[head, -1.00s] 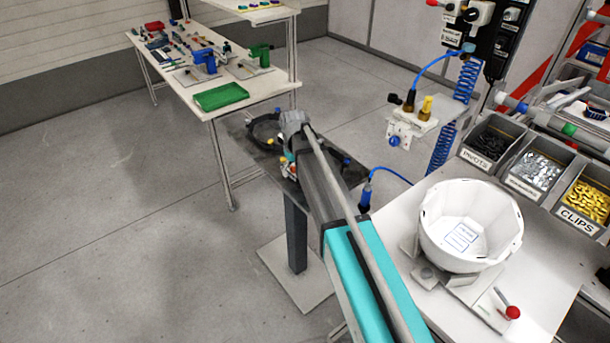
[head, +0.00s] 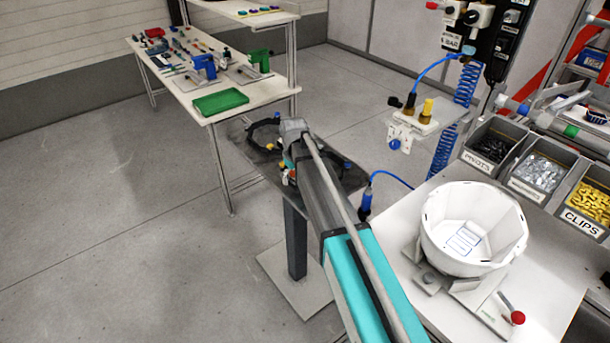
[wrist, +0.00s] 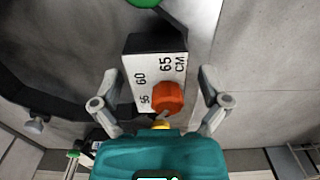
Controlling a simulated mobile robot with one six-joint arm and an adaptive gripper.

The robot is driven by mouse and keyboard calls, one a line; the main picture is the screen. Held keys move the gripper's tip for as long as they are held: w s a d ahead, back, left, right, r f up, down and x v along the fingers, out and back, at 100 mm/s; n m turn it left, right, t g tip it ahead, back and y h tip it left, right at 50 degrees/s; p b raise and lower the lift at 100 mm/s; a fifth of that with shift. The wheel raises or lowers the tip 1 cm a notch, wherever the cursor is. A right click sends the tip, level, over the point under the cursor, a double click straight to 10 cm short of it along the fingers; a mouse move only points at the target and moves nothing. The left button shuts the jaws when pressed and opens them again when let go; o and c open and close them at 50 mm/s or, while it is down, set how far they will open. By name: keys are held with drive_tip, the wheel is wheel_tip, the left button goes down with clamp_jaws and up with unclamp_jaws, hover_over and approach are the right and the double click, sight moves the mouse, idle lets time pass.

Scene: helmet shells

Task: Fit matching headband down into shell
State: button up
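The white helmet shell (head: 432,232) sits open side up on a fixture on the right-hand bench, with a printed label inside. Dark headbands lie on a dark stand top; one dark band (head: 254,143) shows left of my arm. In the wrist view, a dark curved band (wrist: 50,100) runs to a white block (wrist: 143,75) marked 55, 60, 65 CM, with an orange knob (wrist: 168,98). My gripper (wrist: 160,85) is open, its fingers apart on either side of this block, with a gap visible at the right. In the head view my arm hides the gripper.
The stand (head: 296,240) is a narrow post on a floor plate. Bins of pivots (head: 492,146) and clips (head: 590,195) stand behind the shell. A red-knobbed lever (head: 517,318) is at the fixture's front. A tool table with a green tray (head: 220,101) is at back left. Floor at left is clear.

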drive_tip(key=c, duration=0.9)
drive_tip(key=shift+c, duration=0.2)
drive_tip(key=shift+r, duration=0.1)
wheel_tip(320, 180, up, 3)
drive_tip(key=p, duration=0.3)
drive_tip(key=shift+f, duration=0.2)
drive_tip(key=s+a+r+p, duration=0.2)
drive_tip(key=s+r+p, duration=0.8)
drive_tip(key=s, duration=0.3)
drive_tip(key=shift+s, duration=0.4)
drive_tip(key=shift+a, duration=0.1)
wheel_tip(320, 180, down, 4)
drive_tip(key=b, duration=0.3)
drive_tip(key=shift+w+r+b, duration=0.1)
drive_tip(key=shift+r+b, duration=0.15)
drive_tip(key=shift+b, duration=0.1)
